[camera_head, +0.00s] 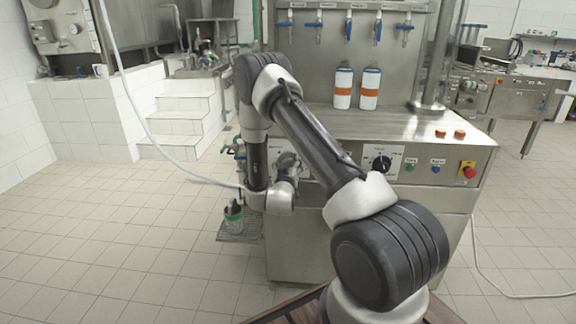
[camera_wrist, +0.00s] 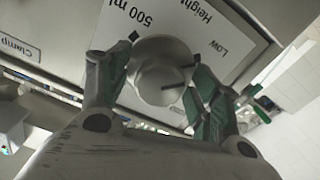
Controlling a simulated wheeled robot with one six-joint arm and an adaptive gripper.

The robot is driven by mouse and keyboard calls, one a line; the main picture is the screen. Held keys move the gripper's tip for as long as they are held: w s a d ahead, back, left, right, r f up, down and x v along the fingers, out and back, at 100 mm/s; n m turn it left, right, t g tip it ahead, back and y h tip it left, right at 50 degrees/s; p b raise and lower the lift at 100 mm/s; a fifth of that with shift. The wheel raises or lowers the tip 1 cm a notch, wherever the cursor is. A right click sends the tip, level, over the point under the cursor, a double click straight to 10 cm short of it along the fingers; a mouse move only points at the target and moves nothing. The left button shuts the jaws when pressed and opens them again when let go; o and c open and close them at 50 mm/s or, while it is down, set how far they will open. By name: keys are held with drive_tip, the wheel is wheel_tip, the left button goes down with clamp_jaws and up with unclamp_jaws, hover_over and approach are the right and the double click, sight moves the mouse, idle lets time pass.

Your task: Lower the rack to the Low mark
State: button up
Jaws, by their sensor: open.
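In the wrist view, a round pale grey knob (camera_wrist: 160,72) with a dark line on its face sits on a white plate (camera_wrist: 222,22) reading "Height", "500 ml" and "Low". My gripper (camera_wrist: 160,82) is open, with one green-padded finger on either side of the knob. I cannot tell whether the fingers touch it. A dark mark lies by "500 ml", and the "Low" lettering is beside the right finger. My gripper (camera_head: 287,163) is partly hidden there.
A "Clamp" label (camera_wrist: 18,48) is left of the plate. The steel machine (camera_head: 320,240) also carries a black dial (camera_head: 381,163), coloured buttons and a red stop knob (camera_head: 467,170). Two white-and-orange cans (camera_head: 343,88) stand on top. A white hose (camera_head: 150,130) hangs left; the tiled floor there is clear.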

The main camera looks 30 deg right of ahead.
drive_tip(key=v, duration=1.2)
